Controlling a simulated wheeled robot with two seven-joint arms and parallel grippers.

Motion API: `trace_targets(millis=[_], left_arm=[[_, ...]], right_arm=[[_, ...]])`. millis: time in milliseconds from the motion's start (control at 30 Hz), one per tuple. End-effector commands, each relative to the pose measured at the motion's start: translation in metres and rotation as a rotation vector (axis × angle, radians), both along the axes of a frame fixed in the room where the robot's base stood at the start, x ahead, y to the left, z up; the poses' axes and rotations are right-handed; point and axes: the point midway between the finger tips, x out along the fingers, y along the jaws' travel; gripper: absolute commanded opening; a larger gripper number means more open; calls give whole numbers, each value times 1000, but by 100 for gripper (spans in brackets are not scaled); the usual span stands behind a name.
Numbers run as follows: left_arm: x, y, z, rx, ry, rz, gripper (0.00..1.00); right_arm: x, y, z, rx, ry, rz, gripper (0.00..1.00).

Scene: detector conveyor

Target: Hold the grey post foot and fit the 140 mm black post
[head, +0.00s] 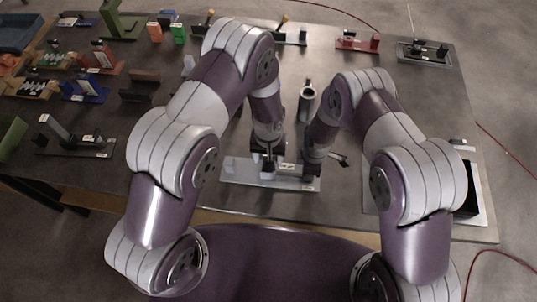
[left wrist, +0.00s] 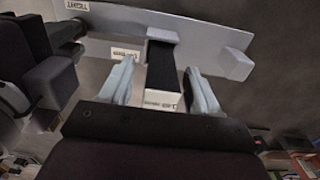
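The grey post foot (head: 256,182) is a long pale plate near the table's front edge, with a raised block at its left end. It also crosses the top of the left wrist view (left wrist: 205,32). The black post (left wrist: 162,68), with a white label at its near end, stands at the plate's middle. My left gripper (left wrist: 162,88) is open around the post, with a gap at each pale-blue finger. In the head view my left gripper (head: 268,160) is over the plate. My right gripper (head: 314,166) is at the plate's right end; its fingertips are hidden.
A grey upright cylinder (head: 307,100) stands behind the plate, between my arms. Several fixtures and coloured blocks fill the table's left side. A black post-like part on a dark base (head: 78,142) lies at the left. A red base (head: 357,42) is at the back; the right middle is fairly clear.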

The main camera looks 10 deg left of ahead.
Motion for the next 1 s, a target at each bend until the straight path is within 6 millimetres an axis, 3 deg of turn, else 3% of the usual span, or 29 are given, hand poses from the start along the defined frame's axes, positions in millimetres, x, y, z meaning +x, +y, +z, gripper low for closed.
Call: trace_targets(millis=[267,600,767,867,1000], left_arm=[[1,0,9,-1,-3,0,62],[1,0,94,-2,-5,0,62],[0,0,118,0,-1,0,62],[-4,13,137,-4,-13,3,62],[-36,65,184,-12,-59,1,62]], right_arm=[[1,0,1,0,-1,0,0],[0,0,0,0,-1,0,0],[1,0,0,0,-1,0,0],[1,0,1,0,-1,0,0],[0,0,0,0,0,0,0]])
